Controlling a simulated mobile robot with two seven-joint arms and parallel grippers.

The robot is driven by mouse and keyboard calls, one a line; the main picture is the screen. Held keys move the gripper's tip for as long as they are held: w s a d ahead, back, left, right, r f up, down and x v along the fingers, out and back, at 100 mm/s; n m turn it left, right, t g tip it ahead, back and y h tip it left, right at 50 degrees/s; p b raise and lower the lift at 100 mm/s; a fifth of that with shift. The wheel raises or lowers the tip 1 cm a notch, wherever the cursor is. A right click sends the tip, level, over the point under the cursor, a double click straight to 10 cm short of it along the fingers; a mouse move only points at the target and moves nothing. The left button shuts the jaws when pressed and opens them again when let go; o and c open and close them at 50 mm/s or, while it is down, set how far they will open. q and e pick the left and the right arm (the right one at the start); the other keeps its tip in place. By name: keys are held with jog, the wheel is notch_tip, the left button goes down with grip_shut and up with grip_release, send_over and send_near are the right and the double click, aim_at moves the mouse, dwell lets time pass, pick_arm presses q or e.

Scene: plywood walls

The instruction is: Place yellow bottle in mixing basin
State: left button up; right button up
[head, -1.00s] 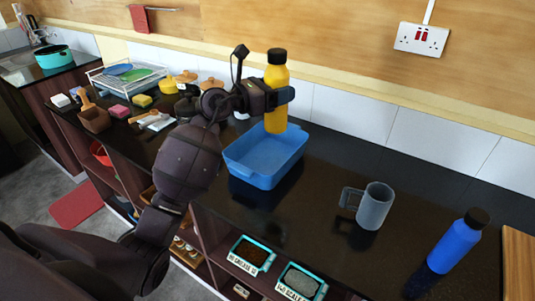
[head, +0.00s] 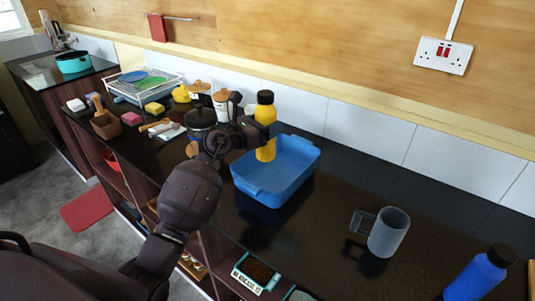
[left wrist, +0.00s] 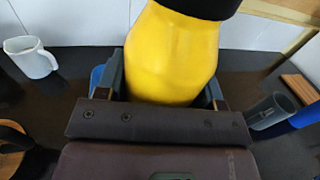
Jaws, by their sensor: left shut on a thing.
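The yellow bottle (head: 266,146), with a black cap, is upright in my left gripper (head: 262,131). The left gripper is shut around the bottle's body. In the left wrist view the yellow bottle (left wrist: 172,55) fills the middle between the fingers. The blue mixing basin (head: 290,190) sits on the dark counter. The bottle's lower end shows against the inside of the basin's left part; I cannot tell whether it touches the basin floor. The basin is mostly hidden behind the gripper in the left wrist view. My right gripper is not in view.
A grey mug (head: 388,233) and a blue bottle (head: 480,275) stand to the right of the basin. A dark pot (head: 201,122) is close behind my left arm. A dish rack (head: 145,84), sponges and a wooden holder stand further left. The counter between basin and mug is clear.

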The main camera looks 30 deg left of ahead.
aim_at(267, 154)
pick_arm(q)
notch_tip(267, 154, down, 4)
jog(key=shift+f+b, duration=0.25)
jog(key=shift+b, duration=0.1)
jog(key=shift+f, duration=0.4)
jog(key=shift+f+b, duration=0.55)
jog(key=shift+f, duration=1.4)
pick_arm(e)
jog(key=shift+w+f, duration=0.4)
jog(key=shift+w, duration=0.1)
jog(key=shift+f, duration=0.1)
pick_arm(q)
jog(key=shift+f+b, duration=0.5)
jog(key=shift+f, duration=0.15)
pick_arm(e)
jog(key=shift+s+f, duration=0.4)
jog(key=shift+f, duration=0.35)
pick_arm(q)
jog(key=o, duration=0.9)
jog(key=shift+o, duration=1.2)
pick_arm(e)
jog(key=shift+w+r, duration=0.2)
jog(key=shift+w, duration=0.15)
